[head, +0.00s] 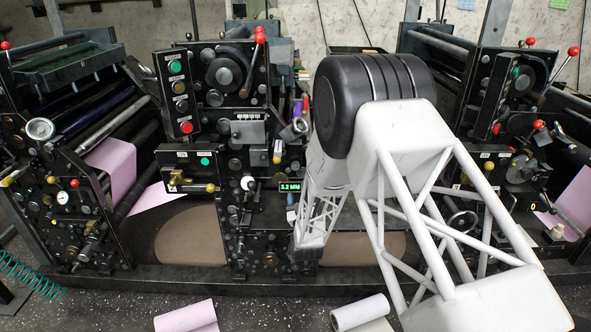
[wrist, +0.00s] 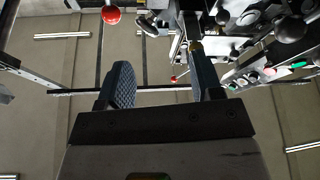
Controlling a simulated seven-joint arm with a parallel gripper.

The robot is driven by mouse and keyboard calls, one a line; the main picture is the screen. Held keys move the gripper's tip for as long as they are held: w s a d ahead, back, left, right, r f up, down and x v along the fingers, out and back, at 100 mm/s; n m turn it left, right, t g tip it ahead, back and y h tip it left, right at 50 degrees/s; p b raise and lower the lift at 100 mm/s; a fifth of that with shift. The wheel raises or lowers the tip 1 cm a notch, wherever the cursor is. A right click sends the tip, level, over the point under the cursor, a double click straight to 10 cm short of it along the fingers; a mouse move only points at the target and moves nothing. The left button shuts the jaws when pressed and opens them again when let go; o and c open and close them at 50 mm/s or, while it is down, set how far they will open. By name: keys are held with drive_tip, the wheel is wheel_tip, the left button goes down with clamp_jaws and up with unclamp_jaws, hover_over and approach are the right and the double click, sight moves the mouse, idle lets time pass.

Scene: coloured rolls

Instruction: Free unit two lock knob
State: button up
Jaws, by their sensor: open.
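Unit two appears to be the middle black press unit (head: 212,75); no readable label confirms this. It carries a red ball lever (head: 260,38), a yellow-ended knob (head: 210,188) and a white knob (head: 247,183). I cannot tell which is the lock knob. My gripper (wrist: 158,60) is open in the wrist view, with no object held between its dark fingers. A red ball (wrist: 112,14) shows beyond the left finger, apart from it. Machine knobs show beyond the right finger. In the head view my white arm covers the unit's right side, and the gripper's fingers cannot be made out.
Press units with protruding levers stand left (head: 75,190) and right (head: 500,90). A pink roll (head: 185,316) and a white roll (head: 360,312) lie on the floor in front. A green coiled hose (head: 30,275) is at the left.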

sight(296, 168)
drive_tip(key=w, duration=0.4)
drive_tip(key=w+a, duration=0.1)
drive_tip(key=w, duration=0.4)
drive_tip(key=w+r, duration=0.1)
drive_tip(key=w, duration=0.4)
drive_tip(key=shift+w+a, duration=0.15)
drive_tip(key=shift+a, duration=0.1)
drive_tip(key=shift+x, duration=1)
drive_tip(key=c, duration=0.9)
